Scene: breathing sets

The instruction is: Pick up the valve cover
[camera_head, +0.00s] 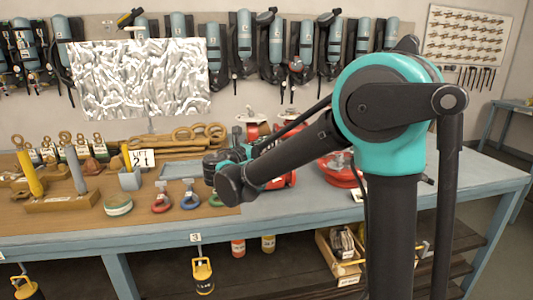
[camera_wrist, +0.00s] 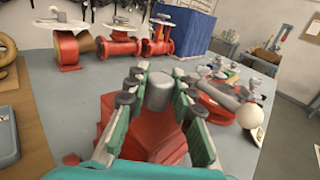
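My gripper (camera_wrist: 160,90) shows in the wrist view with its two fingers, with green pads and dark joints, spread apart. A grey, round-topped cylinder (camera_wrist: 159,91), which may be the valve cover, stands upright between the fingers above a red body (camera_wrist: 150,140). Small gaps seem to show beside the cylinder, but contact is hard to judge. Its lower end is partly hidden by the fingers. In the head view my gripper (camera_head: 228,158) is over the bench, largely hidden by my arm, with red valve parts (camera_head: 290,180) just to its right.
In the wrist view, red valves (camera_wrist: 120,45) stand at the back beside a blue box (camera_wrist: 211,30). Another red and grey valve (camera_wrist: 222,95) with a white ball lies close on the right. A brown board (camera_wrist: 30,105) is on the left. Bare grey bench lies behind the gripper.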

